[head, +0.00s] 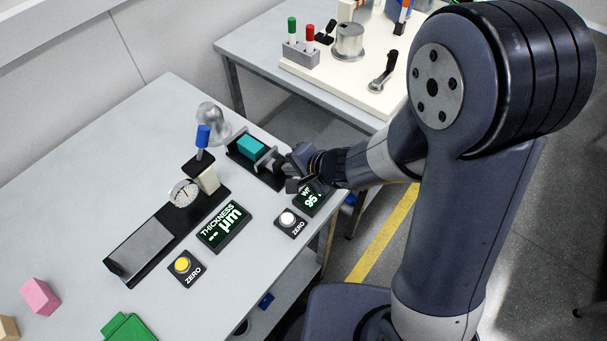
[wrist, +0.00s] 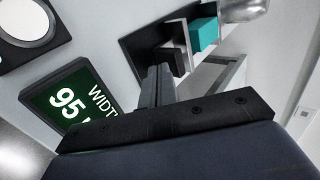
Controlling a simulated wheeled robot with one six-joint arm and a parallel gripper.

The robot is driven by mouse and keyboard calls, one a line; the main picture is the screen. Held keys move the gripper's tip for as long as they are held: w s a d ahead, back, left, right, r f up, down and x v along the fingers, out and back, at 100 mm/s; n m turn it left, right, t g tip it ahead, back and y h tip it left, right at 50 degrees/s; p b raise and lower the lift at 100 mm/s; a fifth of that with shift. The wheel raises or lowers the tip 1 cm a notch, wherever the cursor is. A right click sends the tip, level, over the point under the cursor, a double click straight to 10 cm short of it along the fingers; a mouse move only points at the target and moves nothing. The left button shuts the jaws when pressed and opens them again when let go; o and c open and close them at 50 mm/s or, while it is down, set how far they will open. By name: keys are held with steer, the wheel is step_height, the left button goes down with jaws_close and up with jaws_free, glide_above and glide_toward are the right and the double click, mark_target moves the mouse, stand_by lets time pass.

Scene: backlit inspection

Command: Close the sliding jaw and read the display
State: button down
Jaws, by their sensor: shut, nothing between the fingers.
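The width gauge (head: 236,153) is a black base on the grey table, with a teal block (head: 251,147) standing on it. The teal block also shows in the wrist view (wrist: 204,34). The sliding jaw (head: 267,160) is a grey upright plate on the gripper side of the block, with a black piece (wrist: 172,60) at its back. Whether plate and block touch is unclear. My gripper (wrist: 158,82) is shut and empty, its tips right behind the black piece; contact cannot be told. The WIDTH display (wrist: 70,104) shows "95" and further characters hidden by my gripper.
A white ZERO button (head: 289,218) sits near the width display. A thickness gauge (head: 140,250), its display (head: 223,226) and a yellow ZERO button (head: 184,264) lie to the left. A metal dome (head: 212,118) stands behind. Pink (head: 40,296) and green (head: 128,328) blocks lie front left.

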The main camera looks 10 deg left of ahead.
mark_target(280, 161)
steer(key=shift+w+a, duration=0.1)
steer(key=shift+a, duration=0.05)
steer(key=shift+w+a+r+p, duration=0.1)
steer(key=shift+w+a+p, duration=0.15)
steer(key=shift+a+p, duration=0.25)
steer(key=shift+w+a+r+p, duration=0.1)
steer(key=shift+w+a+p, duration=0.15)
steer(key=shift+a+p, duration=0.25)
steer(key=shift+w+a+f, duration=0.2)
steer(key=shift+a, duration=0.2)
